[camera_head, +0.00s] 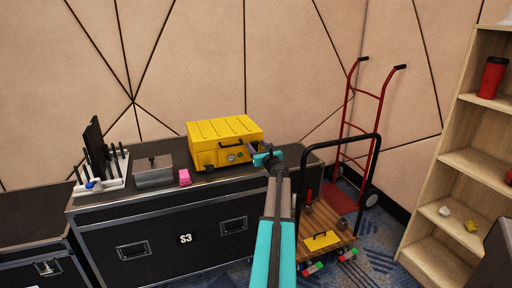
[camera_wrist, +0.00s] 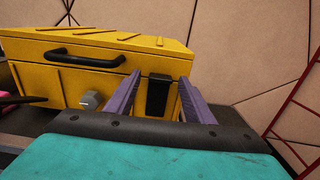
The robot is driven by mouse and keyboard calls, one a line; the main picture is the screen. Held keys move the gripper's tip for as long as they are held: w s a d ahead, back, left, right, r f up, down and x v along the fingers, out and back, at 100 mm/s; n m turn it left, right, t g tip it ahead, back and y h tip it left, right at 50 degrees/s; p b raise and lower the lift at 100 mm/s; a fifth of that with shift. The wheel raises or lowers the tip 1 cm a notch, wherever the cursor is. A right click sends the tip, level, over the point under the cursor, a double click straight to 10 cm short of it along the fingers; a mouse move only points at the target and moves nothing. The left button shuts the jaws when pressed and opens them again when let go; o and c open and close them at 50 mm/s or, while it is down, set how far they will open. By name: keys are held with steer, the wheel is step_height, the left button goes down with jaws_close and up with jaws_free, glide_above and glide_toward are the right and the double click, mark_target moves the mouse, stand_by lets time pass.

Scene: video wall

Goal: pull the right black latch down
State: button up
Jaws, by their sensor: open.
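A yellow case (camera_head: 222,143) with a ridged lid stands on the black flight case (camera_head: 150,219). In the wrist view its front (camera_wrist: 60,82) shows a black handle (camera_wrist: 84,57) and a grey knob (camera_wrist: 92,100). The right black latch (camera_wrist: 158,95) is on the front near the right corner and looks upright. My gripper (camera_wrist: 158,92) is open, with its two purple fingers either side of the latch in the picture. I cannot tell whether either finger touches it. In the head view my gripper (camera_head: 262,157) is at the case's front right, and the latch is hidden there.
A cart (camera_head: 325,229) and a red hand truck (camera_head: 372,135) stand to the right, with a wooden shelf (camera_head: 470,160) beyond. The wall is close behind.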

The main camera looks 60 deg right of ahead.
steer(key=shift+w+d, duration=0.1)
steer(key=shift+w, duration=0.05)
jaws_close()
stand_by(0.4)
